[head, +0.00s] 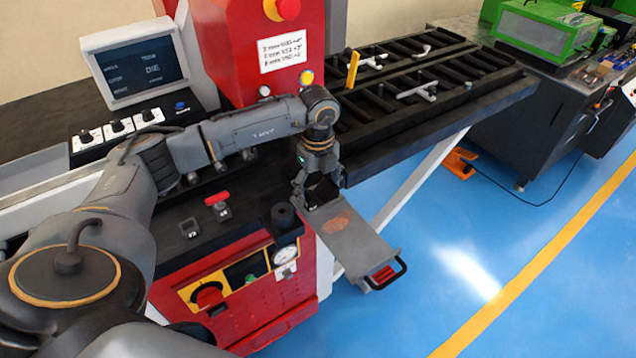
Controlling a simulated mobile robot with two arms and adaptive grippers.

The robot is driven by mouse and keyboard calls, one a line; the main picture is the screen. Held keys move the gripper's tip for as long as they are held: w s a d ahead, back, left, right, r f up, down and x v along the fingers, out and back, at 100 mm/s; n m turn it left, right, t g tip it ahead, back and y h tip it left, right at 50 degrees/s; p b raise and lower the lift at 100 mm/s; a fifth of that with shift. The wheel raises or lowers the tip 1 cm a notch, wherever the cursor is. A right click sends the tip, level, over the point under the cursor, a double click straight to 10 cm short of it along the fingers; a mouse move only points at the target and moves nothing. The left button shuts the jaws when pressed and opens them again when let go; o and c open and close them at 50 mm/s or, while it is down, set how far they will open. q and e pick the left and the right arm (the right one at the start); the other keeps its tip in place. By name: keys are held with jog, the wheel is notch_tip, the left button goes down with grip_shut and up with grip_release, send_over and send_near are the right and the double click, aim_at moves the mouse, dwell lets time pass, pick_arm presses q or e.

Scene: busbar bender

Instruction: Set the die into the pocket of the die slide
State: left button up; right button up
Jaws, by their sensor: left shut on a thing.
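My left gripper (318,190) points down over the inner end of the die slide and is shut on a dark block, the die (322,187), which its fingers partly cover. The die slide (362,250) is a grey plate sticking out from the machine front, with a black handle at its outer end. A brownish round patch shows on the plate just in front of the gripper. The pocket is not clearly visible. I cannot tell whether the die touches the slide. My right gripper is not in view.
The red machine (235,50) stands behind my left arm. A black cylinder (283,215) and a pressure gauge (285,254) are left of the slide. A screen (135,70) stands at the left. A roller table (430,85) extends back right.

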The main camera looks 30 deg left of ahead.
aim_at(318, 197)
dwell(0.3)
pick_arm(q)
jog(key=o, duration=1.8)
jog(key=shift+f, duration=0.1)
jog(key=shift+s, duration=0.1)
jog(key=shift+r+b, duration=1.9)
jog(key=shift+r, duration=4.2)
jog(key=shift+f, duration=0.1)
